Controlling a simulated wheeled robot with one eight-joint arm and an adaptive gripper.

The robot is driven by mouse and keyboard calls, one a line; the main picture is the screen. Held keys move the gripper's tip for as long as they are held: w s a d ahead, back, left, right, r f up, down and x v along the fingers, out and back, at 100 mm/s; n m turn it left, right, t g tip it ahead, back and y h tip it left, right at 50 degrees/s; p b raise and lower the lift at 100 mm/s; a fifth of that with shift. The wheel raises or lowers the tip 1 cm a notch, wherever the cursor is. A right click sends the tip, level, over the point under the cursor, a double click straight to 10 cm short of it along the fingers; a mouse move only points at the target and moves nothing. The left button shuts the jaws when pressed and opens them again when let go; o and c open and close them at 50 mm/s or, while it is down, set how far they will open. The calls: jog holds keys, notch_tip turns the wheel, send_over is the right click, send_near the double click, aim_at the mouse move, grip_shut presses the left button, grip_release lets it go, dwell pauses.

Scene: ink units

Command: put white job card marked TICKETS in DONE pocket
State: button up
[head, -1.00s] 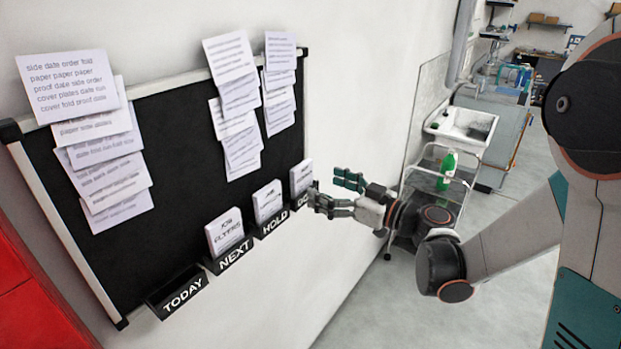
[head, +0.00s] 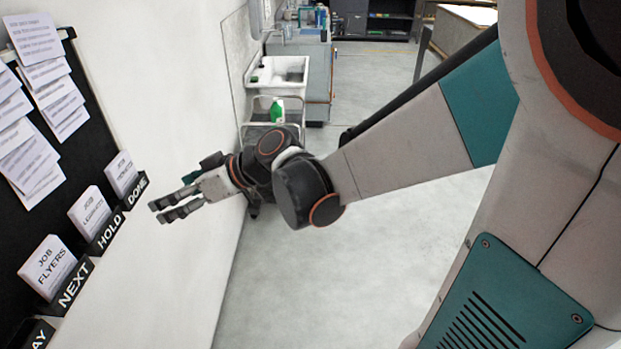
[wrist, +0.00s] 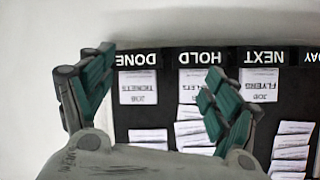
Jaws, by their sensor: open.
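The white job card marked TICKETS (wrist: 138,87) shows upside down in the wrist view, standing upright in the DONE pocket (wrist: 137,58). In the head view this card (head: 121,174) rises from the black DONE pocket (head: 136,191) at the end of the row; its lower edge is hidden by the pocket front. My gripper (head: 172,198) is open and empty, to the right of the DONE pocket and apart from it. In the wrist view my gripper's spread fingers (wrist: 160,65) lie on either side of the card in the picture, with nothing between them.
The HOLD pocket (head: 109,232) holds another white card (head: 90,211). The NEXT pocket (head: 70,288) holds the FLYERS card (head: 48,266). Pinned sheets (head: 32,155) hang on the black board. A trolley with a green bottle (head: 277,110) stands beyond my arm. The floor at right is clear.

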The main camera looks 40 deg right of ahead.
jog(key=s+d+m+h, duration=0.3)
jog(key=s+d+h, duration=0.1)
jog(key=s, duration=0.4)
jog(key=s+d+f+m+g+h, duration=0.1)
jog(key=s+d+m+h, duration=0.2)
jog(key=s+d+h, duration=0.2)
jog(key=s+d, duration=0.2)
jog(key=s, duration=0.2)
jog(key=shift+s+m, duration=0.25)
jog(key=shift+m, duration=0.15)
